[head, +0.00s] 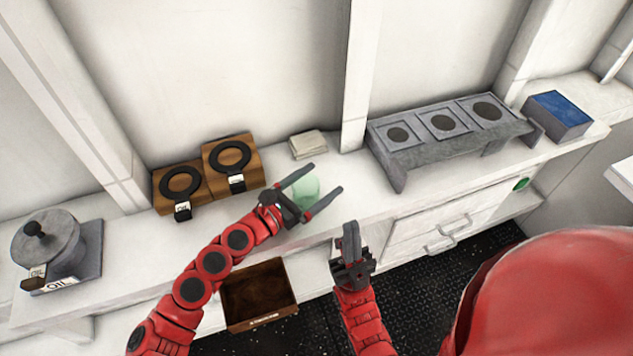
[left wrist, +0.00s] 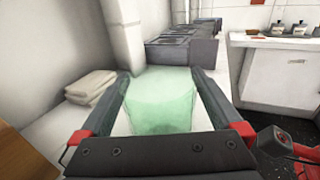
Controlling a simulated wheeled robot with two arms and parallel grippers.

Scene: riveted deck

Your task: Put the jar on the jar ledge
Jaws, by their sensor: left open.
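The jar (head: 305,191) is a pale green, see-through vessel on the white counter. My left gripper (head: 326,178) is open, with one finger on each side of the jar. In the left wrist view the jar (left wrist: 162,100) fills the space between the two fingers, and its lower part is hidden by the gripper body. I cannot tell whether either finger touches it. My right gripper (head: 351,230) is in front of the counter, apart from the jar; its fingers are seen edge-on. A grey stand with three round holes (head: 420,157) is on the counter to the right; no label marks it as the jar ledge.
Two wooden blocks with black rings (head: 248,178) and a folded cloth (head: 308,144) are behind and left of the jar. A grey lidded pot (head: 47,243) is far left, a blue-topped box (head: 558,113) far right. An open brown bin (head: 284,315) is below the counter.

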